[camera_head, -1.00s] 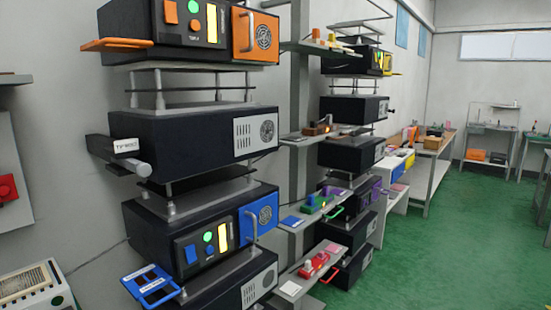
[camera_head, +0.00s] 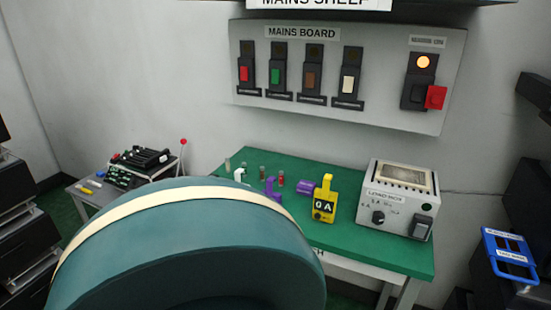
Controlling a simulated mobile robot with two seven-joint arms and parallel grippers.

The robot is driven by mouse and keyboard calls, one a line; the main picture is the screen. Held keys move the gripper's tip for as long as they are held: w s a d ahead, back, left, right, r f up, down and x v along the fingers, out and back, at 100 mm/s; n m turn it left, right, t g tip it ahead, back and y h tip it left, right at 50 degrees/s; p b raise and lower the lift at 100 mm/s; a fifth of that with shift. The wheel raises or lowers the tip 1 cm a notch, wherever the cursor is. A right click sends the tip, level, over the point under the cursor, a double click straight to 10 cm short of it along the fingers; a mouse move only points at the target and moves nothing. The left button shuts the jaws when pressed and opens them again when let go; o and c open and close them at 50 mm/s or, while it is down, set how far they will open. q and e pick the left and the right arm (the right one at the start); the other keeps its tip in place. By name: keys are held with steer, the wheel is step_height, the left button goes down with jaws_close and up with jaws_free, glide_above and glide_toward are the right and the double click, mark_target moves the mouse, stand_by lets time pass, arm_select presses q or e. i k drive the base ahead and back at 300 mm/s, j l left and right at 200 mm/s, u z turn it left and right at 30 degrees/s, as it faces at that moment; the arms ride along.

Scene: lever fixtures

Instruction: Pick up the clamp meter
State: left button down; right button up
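A yellow clamp meter (camera_head: 325,203) with a dark display reading "0 A" stands on the green-topped bench (camera_head: 375,246), left of the grey load box. Its hook-like jaw is at the top. A purple piece (camera_head: 304,187) sits close to its left side; I cannot tell whether they touch. Neither of my grippers is in view.
The load box (camera_head: 396,200) fills the bench's right end. Purple, white and red small parts stand at its back left. A mains board (camera_head: 345,75) with several switches hangs above. A large teal rounded shape close to the camera hides the bench's front left; its identity is unclear.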

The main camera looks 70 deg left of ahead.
mark_target(325, 201)
steer(key=u, duration=1.85)
